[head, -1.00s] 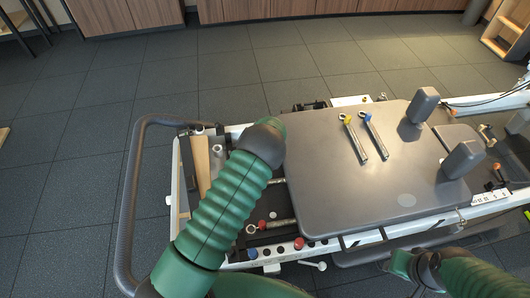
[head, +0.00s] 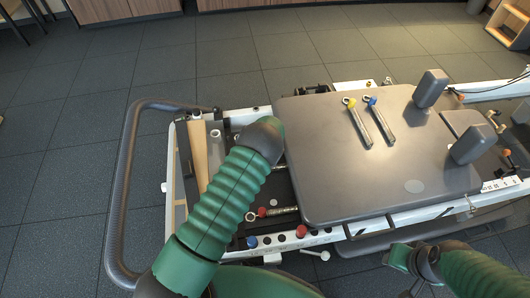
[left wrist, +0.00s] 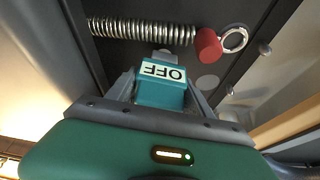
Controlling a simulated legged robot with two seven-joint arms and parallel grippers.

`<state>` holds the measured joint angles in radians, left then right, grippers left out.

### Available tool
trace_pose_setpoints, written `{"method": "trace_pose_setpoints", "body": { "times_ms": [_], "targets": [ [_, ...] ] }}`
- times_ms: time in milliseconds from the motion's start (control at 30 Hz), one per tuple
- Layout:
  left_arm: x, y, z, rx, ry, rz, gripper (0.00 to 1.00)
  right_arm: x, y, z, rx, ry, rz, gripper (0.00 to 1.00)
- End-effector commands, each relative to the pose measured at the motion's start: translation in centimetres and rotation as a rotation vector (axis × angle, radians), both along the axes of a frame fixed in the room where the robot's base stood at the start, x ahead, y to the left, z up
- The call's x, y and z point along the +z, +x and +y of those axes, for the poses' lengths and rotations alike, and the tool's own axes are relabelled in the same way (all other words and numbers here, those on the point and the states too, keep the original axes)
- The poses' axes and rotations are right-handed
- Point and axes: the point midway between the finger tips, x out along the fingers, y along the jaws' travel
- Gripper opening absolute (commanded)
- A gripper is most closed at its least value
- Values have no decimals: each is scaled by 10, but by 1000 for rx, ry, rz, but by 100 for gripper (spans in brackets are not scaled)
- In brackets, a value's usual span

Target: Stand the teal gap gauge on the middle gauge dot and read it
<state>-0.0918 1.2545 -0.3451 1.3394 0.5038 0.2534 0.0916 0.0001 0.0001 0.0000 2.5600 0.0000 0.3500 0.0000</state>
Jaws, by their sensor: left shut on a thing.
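The teal gap gauge (left wrist: 160,93) shows in the left wrist view, its label reading OFF upside down. My left gripper (left wrist: 163,76) is shut on it. A coil spring with a red cap (left wrist: 208,46) and a ring end lies just beyond, on the dark bed of the frame. A grey round dot (left wrist: 208,82) is on the bed to the right of the gauge; I cannot tell whether it is the middle one. In the head view my left arm hides the gauge and gripper. My right gripper (head: 400,258) is low at the right, its fingers unclear.
The grey carriage (head: 320,190) covers the frame's middle, with a yellow-ended spring (head: 359,125) and a blue-ended spring (head: 382,122) on top. Two shoulder blocks stand at its right. A curved grey bar (head: 113,200) rounds the left end. A wooden bar (head: 199,155) lies inside.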

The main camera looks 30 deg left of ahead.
Motion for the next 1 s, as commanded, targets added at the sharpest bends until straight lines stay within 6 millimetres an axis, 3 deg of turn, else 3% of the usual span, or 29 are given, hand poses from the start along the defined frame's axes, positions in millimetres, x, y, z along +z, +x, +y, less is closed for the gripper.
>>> {"method": "trace_pose_setpoints", "body": {
  "times_ms": [500,800,833,1000],
  "targets": [
    [0,0,0,1,0,0,7,1,0,0,0,0,0,36],
    [-9,0,0,0,0,0,7,-6,0,0,0,0,0,36],
    [-8,0,0,0,1,-1,62,-5,0,0,0,0,0,36],
    [-8,0,0,0,0,0,84,-4,0,0,0,0,0,36]
  ]
}}
